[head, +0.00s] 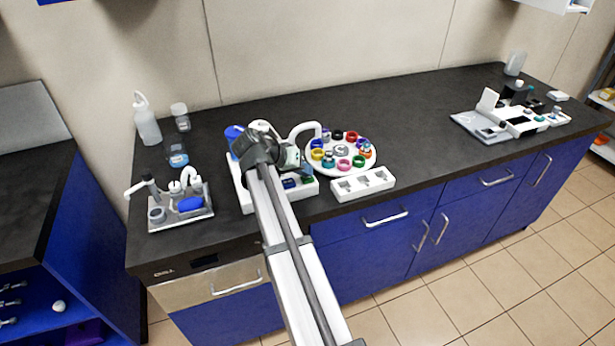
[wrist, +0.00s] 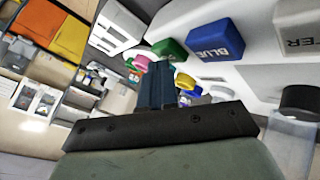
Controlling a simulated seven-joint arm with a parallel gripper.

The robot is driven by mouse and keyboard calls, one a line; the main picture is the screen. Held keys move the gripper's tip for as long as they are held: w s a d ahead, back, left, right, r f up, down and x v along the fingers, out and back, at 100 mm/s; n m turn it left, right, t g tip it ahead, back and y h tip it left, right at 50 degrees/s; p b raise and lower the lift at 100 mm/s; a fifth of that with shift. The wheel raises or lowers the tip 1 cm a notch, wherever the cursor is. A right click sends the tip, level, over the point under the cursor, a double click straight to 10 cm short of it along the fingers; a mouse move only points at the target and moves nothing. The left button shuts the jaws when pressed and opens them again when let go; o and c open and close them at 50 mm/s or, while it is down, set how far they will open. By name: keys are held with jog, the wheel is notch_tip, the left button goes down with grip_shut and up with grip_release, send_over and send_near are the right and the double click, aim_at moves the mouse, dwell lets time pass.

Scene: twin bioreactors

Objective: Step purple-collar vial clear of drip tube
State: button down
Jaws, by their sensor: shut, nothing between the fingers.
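A round white carousel (head: 312,165) holds several vials with coloured collars in a ring. A purple collar (head: 362,144) shows at its right back side, small and hard to tell from the blue ones. The white arched drip tube (head: 304,128) reaches over the carousel's left back rim. I cannot tell which vial is under its tip. My gripper (head: 292,158) is left of the carousel, above the white button base. In the wrist view my gripper (wrist: 162,82) has its dark fingers together and empty. A green button (wrist: 170,48) and a blue button marked BLUE (wrist: 215,40) are just beyond the fingers.
A white rack with square holes (head: 362,184) stands in front of the carousel. A tray with small fittings (head: 180,208) and a wash bottle (head: 147,120) are at the left. Another white device (head: 515,118) is far right. The counter between is clear.

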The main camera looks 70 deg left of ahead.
aim_at(304, 178)
dwell(0.6)
jog(key=shift+r, duration=0.75)
jog(key=shift+r, duration=2.5)
